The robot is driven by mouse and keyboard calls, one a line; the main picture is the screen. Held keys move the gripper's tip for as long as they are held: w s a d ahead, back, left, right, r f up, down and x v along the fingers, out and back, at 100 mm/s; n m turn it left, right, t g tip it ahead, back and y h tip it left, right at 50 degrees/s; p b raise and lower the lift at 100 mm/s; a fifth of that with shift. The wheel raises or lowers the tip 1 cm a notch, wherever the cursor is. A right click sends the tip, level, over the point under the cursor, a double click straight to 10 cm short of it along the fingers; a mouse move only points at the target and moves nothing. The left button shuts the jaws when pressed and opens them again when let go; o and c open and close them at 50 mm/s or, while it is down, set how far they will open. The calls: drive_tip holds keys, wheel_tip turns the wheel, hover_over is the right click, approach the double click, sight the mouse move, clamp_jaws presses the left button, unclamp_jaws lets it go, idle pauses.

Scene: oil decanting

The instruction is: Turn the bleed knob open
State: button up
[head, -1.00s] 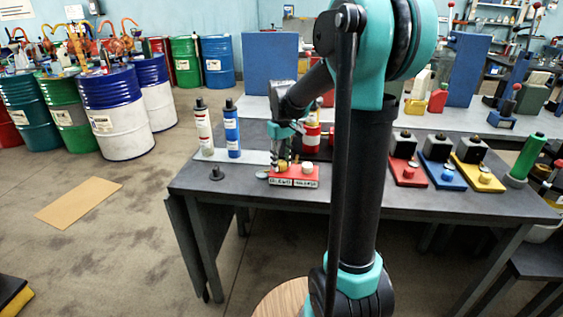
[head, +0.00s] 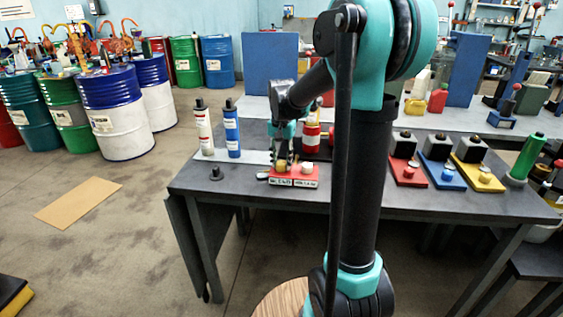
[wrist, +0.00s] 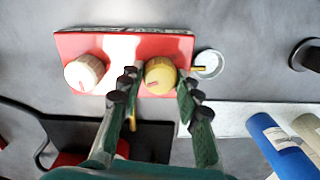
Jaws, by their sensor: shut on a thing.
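A red block (head: 294,181) with two knobs and white label plates sits near the front left of the dark table. It also shows in the wrist view (wrist: 115,50). The label text is too small to read surely. A yellow knob (wrist: 158,70) is at one end, and a cream-white knob (wrist: 84,72) is at the other. My gripper (wrist: 159,84) points down at the block with one finger on each side of the yellow knob, shut on it. In the head view my gripper (head: 282,160) stands over the block's left end.
A small round metal dish (wrist: 208,64) lies close beside the block. A blue bottle (head: 232,130) and a white bottle (head: 203,130) stand to the left. A small black knob (head: 217,173) is at the front left. Red, blue and yellow units (head: 478,178) stand right.

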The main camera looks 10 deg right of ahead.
sight(282, 162)
drive_tip(key=m, duration=0.4)
drive_tip(key=shift+m, duration=0.3)
idle(0.3)
drive_tip(key=o, duration=1.1)
drive_tip(key=shift+o, duration=0.2)
wheel_tip(282, 162, up, 12)
